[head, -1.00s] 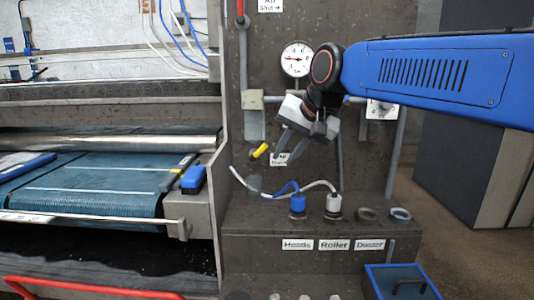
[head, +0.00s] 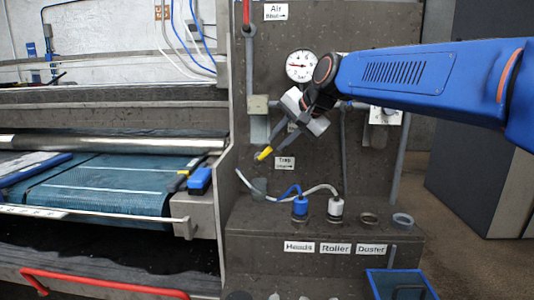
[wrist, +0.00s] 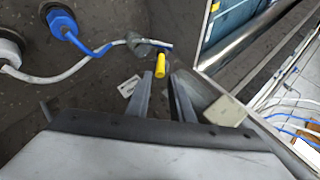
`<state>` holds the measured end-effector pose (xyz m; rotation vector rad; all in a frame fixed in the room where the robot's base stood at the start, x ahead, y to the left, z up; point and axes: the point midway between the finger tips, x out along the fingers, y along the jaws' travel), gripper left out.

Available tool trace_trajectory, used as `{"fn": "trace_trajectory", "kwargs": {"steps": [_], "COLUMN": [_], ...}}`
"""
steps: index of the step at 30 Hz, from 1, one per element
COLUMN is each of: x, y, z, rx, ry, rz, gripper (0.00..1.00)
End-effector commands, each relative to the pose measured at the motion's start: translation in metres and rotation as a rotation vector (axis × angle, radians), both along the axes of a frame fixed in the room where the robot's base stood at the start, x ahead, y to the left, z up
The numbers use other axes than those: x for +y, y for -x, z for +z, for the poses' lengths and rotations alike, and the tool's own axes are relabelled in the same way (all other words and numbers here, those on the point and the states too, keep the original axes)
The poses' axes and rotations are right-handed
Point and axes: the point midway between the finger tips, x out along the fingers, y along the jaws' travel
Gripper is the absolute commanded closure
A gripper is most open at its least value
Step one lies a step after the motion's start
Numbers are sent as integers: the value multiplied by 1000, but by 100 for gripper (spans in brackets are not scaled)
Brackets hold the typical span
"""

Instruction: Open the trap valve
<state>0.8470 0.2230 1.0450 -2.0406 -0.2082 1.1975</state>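The trap valve's yellow handle (head: 264,153) sticks out at the lower part of the dark panel, just left of a small label reading "Trap" (head: 285,162). In the wrist view the yellow handle (wrist: 160,64) lies just beyond the fingertips, roughly in line with the gap between them. My gripper (head: 275,143) points down and left, its tips close to the handle. In the wrist view my gripper (wrist: 162,80) has its two fingers apart with nothing between them. Whether a finger touches the handle cannot be told. The valve body is mostly hidden.
Below stand a blue plug (head: 300,206) and a white plug (head: 336,206) with hoses on a ledge. A pressure gauge (head: 301,66) is above. The roller machine with its teal rug (head: 110,190) is left. A blue bin (head: 380,283) is lower right.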

Motion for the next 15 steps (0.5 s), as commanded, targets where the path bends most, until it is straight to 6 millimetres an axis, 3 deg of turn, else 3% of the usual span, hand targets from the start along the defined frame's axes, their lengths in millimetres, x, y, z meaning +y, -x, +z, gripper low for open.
{"fn": "trace_trajectory", "kwargs": {"steps": [6,15], "x": [20,36], "y": [-21,-41], "z": [-28,-52], "rx": [3,1], "ry": [2,1], "rz": [2,1], "gripper": [79,79]}}
